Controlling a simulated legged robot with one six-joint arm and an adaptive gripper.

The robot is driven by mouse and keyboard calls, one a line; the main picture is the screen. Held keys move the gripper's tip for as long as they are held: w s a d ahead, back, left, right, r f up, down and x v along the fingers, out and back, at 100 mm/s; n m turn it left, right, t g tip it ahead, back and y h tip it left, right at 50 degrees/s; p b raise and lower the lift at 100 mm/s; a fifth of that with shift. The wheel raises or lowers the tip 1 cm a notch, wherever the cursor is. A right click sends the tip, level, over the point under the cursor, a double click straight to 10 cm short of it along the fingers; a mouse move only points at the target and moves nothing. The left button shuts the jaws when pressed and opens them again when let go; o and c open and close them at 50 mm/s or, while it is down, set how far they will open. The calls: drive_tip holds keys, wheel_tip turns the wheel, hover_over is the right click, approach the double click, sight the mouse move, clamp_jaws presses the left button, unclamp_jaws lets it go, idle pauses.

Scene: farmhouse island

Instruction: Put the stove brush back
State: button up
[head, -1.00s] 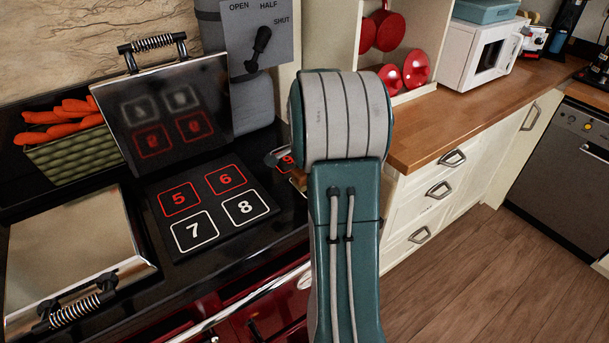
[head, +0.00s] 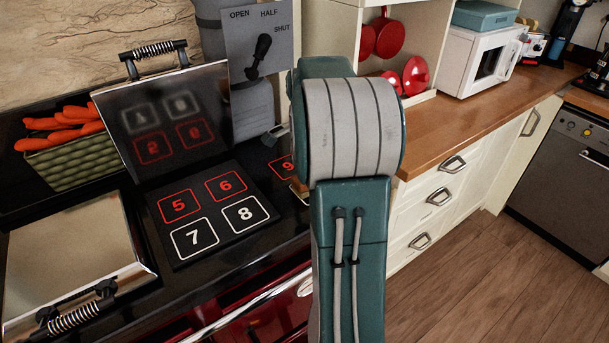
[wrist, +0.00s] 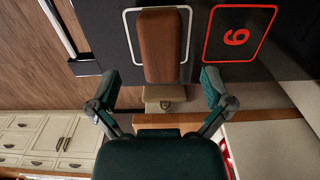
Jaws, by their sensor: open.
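The stove brush shows in the wrist view as a brown wooden block (wrist: 162,47) with a pale cream part (wrist: 164,98) at its near end. It appears over the dark numbered stove plate, beside a red-outlined digit (wrist: 238,33); I cannot tell whether it rests there. My gripper (wrist: 160,85) is open, its two green fingers wide apart on either side of the brush, with visible gaps. In the head view my arm hides most of the gripper and brush; only a grey fingertip (head: 275,134) shows left of the arm.
The black stove has a raised mirrored lid (head: 172,120), a closed shiny lid (head: 72,255) and a plate marked 5 to 8 (head: 212,212). A green basket of carrots (head: 70,155) stands behind. A lever panel (head: 258,45) rises behind the stove. The wooden counter (head: 465,115) is right.

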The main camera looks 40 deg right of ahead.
wheel_tip(320, 180, up, 4)
drive_tip(key=shift+r, duration=0.25)
drive_tip(key=shift+s, duration=0.1)
idle(0.4)
